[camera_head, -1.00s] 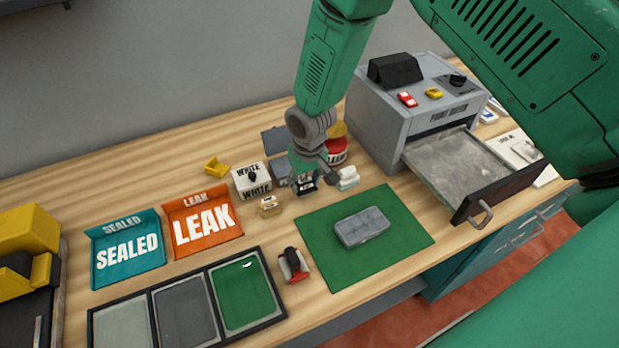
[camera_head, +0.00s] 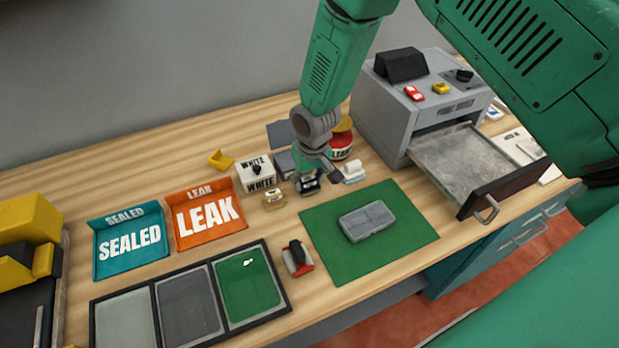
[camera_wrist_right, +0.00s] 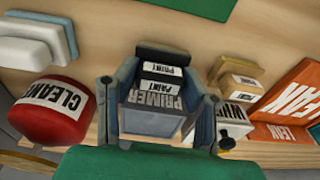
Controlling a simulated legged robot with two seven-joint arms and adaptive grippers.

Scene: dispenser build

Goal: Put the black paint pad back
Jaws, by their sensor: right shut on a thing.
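The black paint pad (camera_head: 310,187) is a small dark block with a white label, low at the table behind the green mat. In the right wrist view it is the black labelled block (camera_wrist_right: 161,72) between the fingers. My right gripper (camera_head: 308,176) reaches down over it and is shut on it, with one finger on each side in the right wrist view (camera_wrist_right: 160,88). The fingers hide part of the pad in the head view, and I cannot tell whether it touches the table. My left gripper is not in view.
A grey PRIMER box (camera_wrist_right: 152,108), a WHITE box (camera_head: 257,178), a red jar (camera_head: 341,147) and white pads (camera_head: 354,171) stand close around. A green mat (camera_head: 400,248) with a grey block (camera_head: 368,221) lies in front. A machine (camera_head: 385,110) with its drawer out stands right.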

